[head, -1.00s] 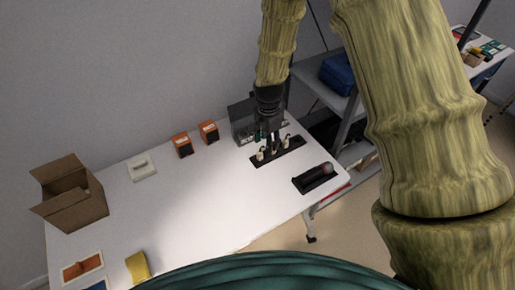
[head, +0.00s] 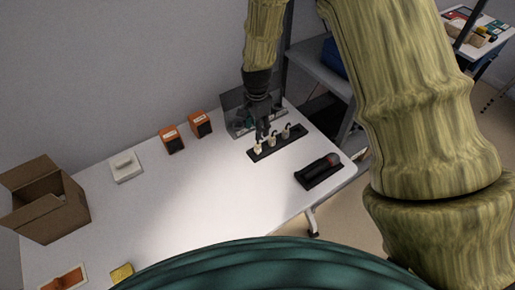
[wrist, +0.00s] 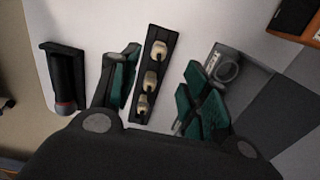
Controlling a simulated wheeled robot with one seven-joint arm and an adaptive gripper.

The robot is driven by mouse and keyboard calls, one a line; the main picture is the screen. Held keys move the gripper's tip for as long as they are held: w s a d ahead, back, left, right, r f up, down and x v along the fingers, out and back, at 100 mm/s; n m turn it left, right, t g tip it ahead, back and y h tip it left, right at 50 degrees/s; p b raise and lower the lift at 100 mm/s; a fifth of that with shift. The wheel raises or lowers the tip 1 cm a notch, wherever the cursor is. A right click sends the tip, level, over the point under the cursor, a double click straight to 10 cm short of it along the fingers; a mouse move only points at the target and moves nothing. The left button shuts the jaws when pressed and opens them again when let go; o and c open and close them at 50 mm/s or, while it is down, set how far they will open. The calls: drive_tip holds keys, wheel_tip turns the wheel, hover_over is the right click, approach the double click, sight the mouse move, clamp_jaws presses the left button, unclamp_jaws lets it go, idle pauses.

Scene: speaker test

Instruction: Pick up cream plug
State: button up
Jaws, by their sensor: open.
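Several cream pieces fit the name; three cream plugs stand in a row on a black strip holder (head: 250,156), the left plug (head: 258,149), the middle plug (head: 271,141) and the right plug (head: 286,132). The wrist view shows the same three plugs, one of them here (wrist: 151,79), on the holder (wrist: 146,101).
A grey case (head: 236,114) stands behind the holder. A black cradle with a dark cylinder (head: 318,169) lies to the right. Two orange boxes (head: 172,140) (head: 201,124), a white block (head: 125,165) and an open carton (head: 45,205) are at left. The table's middle is clear.

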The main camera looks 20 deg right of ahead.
drive_tip(key=p, duration=0.1)
hover_over(258, 143)
drive_tip(key=shift+s+a+f, duration=0.1)
drive_tip(key=shift+a+f, duration=0.05)
drive_tip(key=shift+f, duration=1)
drive_tip(key=shift+s+a+f, duration=0.1)
drive_tip(key=shift+f, duration=1.05)
drive_tip(key=shift+d+f+p, duration=0.15)
drive_tip(key=shift+f+p, duration=0.8)
drive_tip(key=shift+f, duration=0.2)
drive_tip(key=shift+w+f+p, duration=0.1)
drive_tip(key=shift+f+p, duration=0.45)
drive_tip(key=shift+f, duration=1)
drive_tip(key=c, duration=1)
